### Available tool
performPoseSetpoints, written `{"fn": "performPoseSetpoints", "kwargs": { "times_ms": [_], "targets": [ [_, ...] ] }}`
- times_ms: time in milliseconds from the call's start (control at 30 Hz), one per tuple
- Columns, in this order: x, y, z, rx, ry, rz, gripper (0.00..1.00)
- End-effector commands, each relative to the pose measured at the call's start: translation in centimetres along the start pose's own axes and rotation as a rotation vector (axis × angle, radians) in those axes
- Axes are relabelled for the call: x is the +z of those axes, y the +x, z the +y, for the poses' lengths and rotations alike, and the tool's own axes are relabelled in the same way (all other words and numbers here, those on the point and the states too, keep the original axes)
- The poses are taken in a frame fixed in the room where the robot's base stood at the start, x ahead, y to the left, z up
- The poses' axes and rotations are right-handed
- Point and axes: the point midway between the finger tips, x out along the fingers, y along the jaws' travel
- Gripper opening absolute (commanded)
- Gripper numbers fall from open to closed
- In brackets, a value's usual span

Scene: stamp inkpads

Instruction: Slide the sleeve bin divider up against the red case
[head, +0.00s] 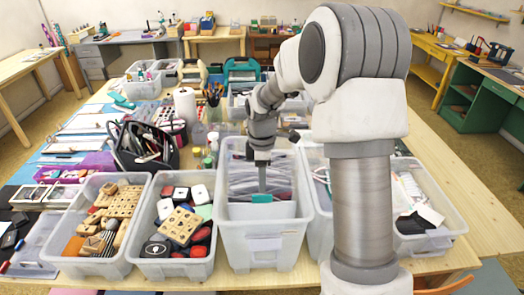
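The sleeve bin (263,245) is a clear tall bin at the front middle, with grey sleeves (240,178) standing in its back part. A pale upright panel (245,211), seemingly the divider, stands across it in front of the sleeves. A small teal piece (262,198) shows at the panel's top edge. My gripper (262,186) points down into the bin, just above or at the teal piece. Contact and finger opening are too small to tell. I cannot pick out a red case inside the bin; its interior is partly hidden by my arm and the panel.
A clear bin of stamps and inkpads (153,262) stands close on the left, with a bin of wooden blocks (76,262) beyond it. Bins stand close on the right, one holding papers (442,238). A dark tool bag (128,163) is behind left.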

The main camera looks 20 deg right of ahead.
Motion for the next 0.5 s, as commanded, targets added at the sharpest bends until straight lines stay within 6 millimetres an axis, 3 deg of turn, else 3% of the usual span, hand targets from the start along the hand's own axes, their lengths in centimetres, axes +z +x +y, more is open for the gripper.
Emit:
{"fn": "performPoseSetpoints", "kwargs": {
  "times_ms": [300, 500],
  "targets": [
    [0.0, -7.9, 0.1, 0.005, 0.000, 0.000, 0.40],
    [0.0, -11.1, 0.1, 0.003, 0.000, 0.001, 0.40]
  ]
}}
